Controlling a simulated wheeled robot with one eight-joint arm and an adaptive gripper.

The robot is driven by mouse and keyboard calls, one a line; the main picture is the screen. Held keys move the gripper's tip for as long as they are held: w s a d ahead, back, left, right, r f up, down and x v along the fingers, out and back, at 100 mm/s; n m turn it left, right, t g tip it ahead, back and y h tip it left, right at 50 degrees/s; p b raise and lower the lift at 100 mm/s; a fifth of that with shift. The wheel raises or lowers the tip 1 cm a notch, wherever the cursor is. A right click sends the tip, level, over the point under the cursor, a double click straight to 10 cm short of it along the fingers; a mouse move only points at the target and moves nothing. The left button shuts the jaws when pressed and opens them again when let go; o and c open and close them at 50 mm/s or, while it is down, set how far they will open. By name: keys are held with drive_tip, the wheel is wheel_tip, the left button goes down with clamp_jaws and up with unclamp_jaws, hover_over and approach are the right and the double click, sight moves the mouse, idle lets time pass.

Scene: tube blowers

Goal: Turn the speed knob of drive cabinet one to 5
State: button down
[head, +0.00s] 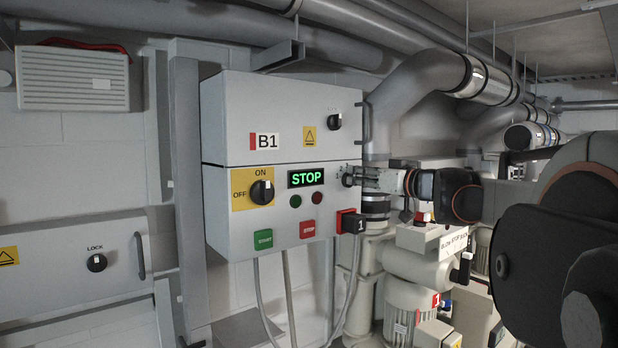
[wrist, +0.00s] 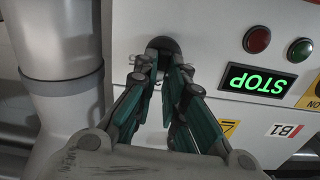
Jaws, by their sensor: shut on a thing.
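The drive cabinet (head: 222,190) labelled B1 hangs on the wall in the middle of the head view. Its green display (head: 306,178) reads STOP and shows upside down in the wrist view (wrist: 258,81). A dark round speed knob (wrist: 163,44) sits on the cabinet face beside the display. My gripper (head: 356,177) reaches in from the right, and its two fingers (wrist: 161,63) are closed on the knob in the wrist view. The fingers hide much of the knob. I cannot read its scale or pointer.
An ON/OFF switch (head: 262,191), a green START button (head: 263,239) and a red button (head: 308,229) are on the same face. A red and black part (head: 350,223) sticks out below my gripper. A grey pipe (wrist: 62,85) stands close beside the cabinet.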

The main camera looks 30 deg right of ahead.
drive_tip(key=m, duration=0.2)
drive_tip(key=m+b, duration=0.1)
drive_tip(key=m, duration=0.1)
drive_tip(key=d+m+b, duration=0.1)
drive_tip(key=m, duration=0.1)
drive_tip(key=shift+f, duration=0.2)
drive_tip(key=m, duration=0.2)
drive_tip(key=m+b, duration=0.1)
drive_tip(key=m, duration=0.4)
drive_tip(key=shift+d+f, duration=0.2)
drive_tip(key=shift+f, duration=0.15)
drive_tip(key=c, duration=1.7)
unclamp_jaws()
drive_tip(key=shift+o, duration=0.2)
